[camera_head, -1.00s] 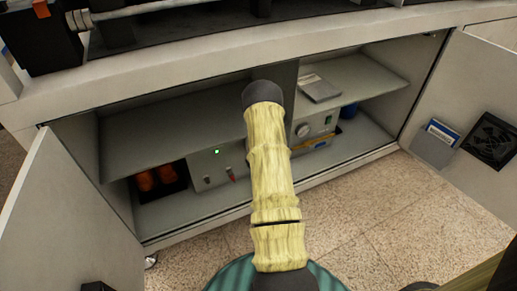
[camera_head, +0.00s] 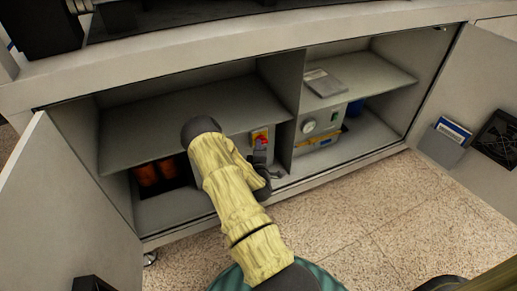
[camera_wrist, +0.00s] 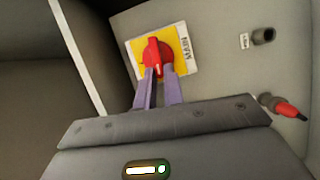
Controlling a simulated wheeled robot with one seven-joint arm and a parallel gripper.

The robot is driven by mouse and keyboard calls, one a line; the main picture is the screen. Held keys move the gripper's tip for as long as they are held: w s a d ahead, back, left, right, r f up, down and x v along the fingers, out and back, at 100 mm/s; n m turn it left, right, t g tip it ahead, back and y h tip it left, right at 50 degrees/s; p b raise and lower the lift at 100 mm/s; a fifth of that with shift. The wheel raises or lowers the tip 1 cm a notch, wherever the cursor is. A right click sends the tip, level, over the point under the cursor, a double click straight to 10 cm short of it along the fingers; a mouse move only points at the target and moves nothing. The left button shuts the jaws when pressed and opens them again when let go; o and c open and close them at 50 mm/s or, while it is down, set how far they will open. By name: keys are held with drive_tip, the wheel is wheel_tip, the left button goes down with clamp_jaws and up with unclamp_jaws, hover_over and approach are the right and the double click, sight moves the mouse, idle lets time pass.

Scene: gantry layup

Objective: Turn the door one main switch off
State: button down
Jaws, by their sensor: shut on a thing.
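The main switch is a red rotary knob (camera_wrist: 152,54) on a yellow plate (camera_wrist: 183,48) with a printed label, fixed to a grey panel. It also shows in the head view as a small red and yellow patch (camera_head: 260,137) inside the open cabinet, below the left shelf. My gripper (camera_wrist: 158,74) has its two purple-grey fingers shut on the lower part of the red knob. The knob's grip stands close to upright in the wrist view. In the head view my arm hides much of the grey panel.
A red-tipped plug or lead (camera_wrist: 285,107) and a dark socket (camera_wrist: 263,36) sit right of the switch. Open doors stand left (camera_head: 65,215) and right (camera_head: 470,90). A grey box with a dial (camera_head: 320,125) is in the right bay.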

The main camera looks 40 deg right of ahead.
drive_tip(key=shift+f+n, duration=0.2)
drive_tip(key=shift+n, duration=0.3)
drive_tip(key=c, duration=1.5)
unclamp_jaws()
drive_tip(key=p+v, duration=0.4)
drive_tip(key=v, duration=1.3)
drive_tip(key=shift+s+f, duration=0.2)
drive_tip(key=shift+f, duration=0.15)
drive_tip(key=shift+w+a, duration=0.1)
